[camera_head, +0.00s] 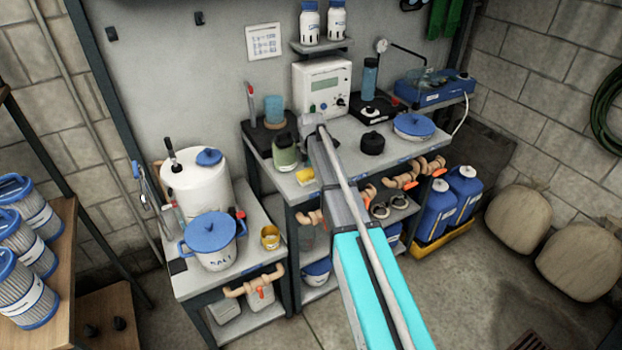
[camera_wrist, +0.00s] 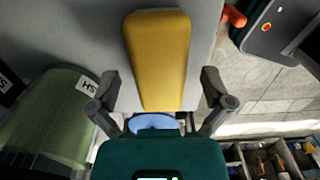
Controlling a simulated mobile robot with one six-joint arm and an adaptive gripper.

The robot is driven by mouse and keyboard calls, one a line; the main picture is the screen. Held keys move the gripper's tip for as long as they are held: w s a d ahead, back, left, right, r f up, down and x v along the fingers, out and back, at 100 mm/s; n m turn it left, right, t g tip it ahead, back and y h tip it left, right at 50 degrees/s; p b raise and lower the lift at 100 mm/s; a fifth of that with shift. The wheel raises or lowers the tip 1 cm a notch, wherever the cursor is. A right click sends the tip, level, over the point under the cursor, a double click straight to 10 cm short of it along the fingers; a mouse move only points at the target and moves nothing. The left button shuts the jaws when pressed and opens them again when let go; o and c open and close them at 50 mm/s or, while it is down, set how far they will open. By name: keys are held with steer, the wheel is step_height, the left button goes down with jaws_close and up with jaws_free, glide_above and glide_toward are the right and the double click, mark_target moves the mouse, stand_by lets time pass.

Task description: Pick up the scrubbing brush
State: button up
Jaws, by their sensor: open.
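A yellow block-shaped thing, which looks like the scrubbing brush (camera_wrist: 158,50), lies on the grey bench top in the wrist view. No bristles show, so I cannot be sure of it. In the head view a small yellow thing (camera_head: 305,175) lies near the bench's front edge, beside the green jar, and seems to be the same one. My gripper (camera_wrist: 160,92) is open in the wrist view, with one finger on each side of the yellow thing's near end. I cannot tell any contact. In the head view my arm hides the gripper.
A green jar (camera_head: 286,152) stands close by; it also shows left of my gripper in the wrist view (camera_wrist: 48,120). A black round container (camera_head: 372,143) and a blue-lidded dish (camera_head: 414,126) stand farther right. Orange-handled pipes (camera_head: 405,180) run below the bench's front edge.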

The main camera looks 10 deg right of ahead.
stand_by(0.5)
steer(key=c, duration=1.2)
